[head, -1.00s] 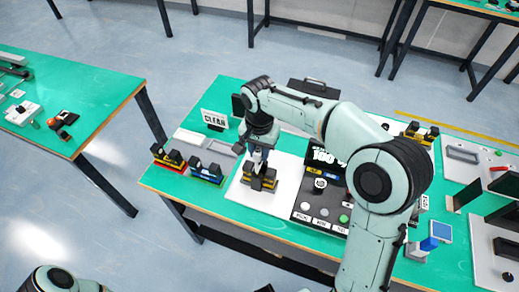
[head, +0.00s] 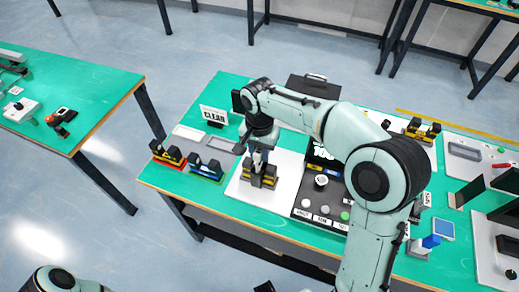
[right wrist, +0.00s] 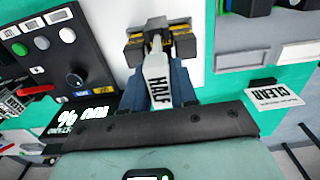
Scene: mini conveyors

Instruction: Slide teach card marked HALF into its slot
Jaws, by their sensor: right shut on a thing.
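My right gripper (head: 262,150) points down over a black and yellow slotted block (head: 262,176) on a white board. In the right wrist view it is shut on the white card marked HALF (right wrist: 158,82), which sits between the blue-grey fingers. The card's far end reaches the middle of the block (right wrist: 184,46), between its black and yellow parts. I cannot tell how deep it sits in the slot. In the head view the card is mostly hidden by the gripper. My left gripper is not in view.
A dark control panel (head: 318,208) with knob and buttons stands right of the block. Red-based (head: 168,153) and blue-based (head: 205,169) slotted blocks stand left. Behind them are grey trays (head: 188,133) and a CLEAR sign (head: 213,115). The white board (head: 240,187) is bare around the block.

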